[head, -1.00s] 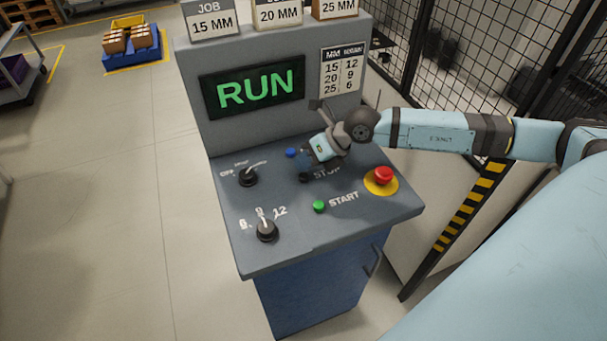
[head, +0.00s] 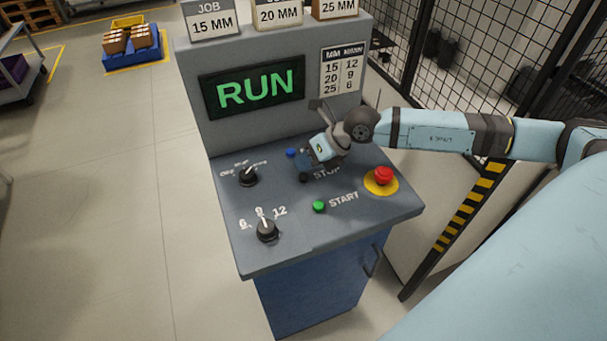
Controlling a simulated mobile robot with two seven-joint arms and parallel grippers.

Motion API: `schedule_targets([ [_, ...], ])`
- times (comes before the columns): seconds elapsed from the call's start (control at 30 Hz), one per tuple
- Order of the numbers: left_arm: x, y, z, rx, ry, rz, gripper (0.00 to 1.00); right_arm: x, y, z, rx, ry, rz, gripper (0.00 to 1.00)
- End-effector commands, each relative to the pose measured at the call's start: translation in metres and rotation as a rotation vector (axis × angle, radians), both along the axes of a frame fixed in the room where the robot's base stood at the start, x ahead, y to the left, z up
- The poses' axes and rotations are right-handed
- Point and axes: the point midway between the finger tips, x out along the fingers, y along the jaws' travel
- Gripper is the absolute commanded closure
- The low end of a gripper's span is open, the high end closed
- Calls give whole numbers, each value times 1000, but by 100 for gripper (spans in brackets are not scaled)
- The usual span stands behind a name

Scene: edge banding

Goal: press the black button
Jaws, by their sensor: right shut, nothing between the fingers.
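The black button (head: 303,178) sits on the sloped grey panel (head: 290,222), left of the word STOP. My right gripper (head: 306,168) reaches in from the right and points down at the panel, just above and behind the black button. Its fingers are shut and empty. They look very close to the button, but I cannot tell whether they touch it. The wrist hides part of the panel behind it. The display (head: 254,90) reads RUN in green. My left gripper is not in view.
A green START button (head: 319,207), a red emergency button (head: 383,176) on a yellow base and two black knobs (head: 248,177) (head: 267,230) are also on the panel. A mesh fence (head: 450,60) stands behind at right.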

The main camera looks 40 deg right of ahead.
Motion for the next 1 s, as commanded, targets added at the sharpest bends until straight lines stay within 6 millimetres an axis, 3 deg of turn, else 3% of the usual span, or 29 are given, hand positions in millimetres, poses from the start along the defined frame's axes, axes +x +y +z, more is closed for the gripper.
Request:
schedule_targets([
  [0.33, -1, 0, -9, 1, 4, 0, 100, 0, 0, -9, 0, 0, 0, 100],
  [1.0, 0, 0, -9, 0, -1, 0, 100, 0, 0, -13, 0, 0, 0, 100],
])
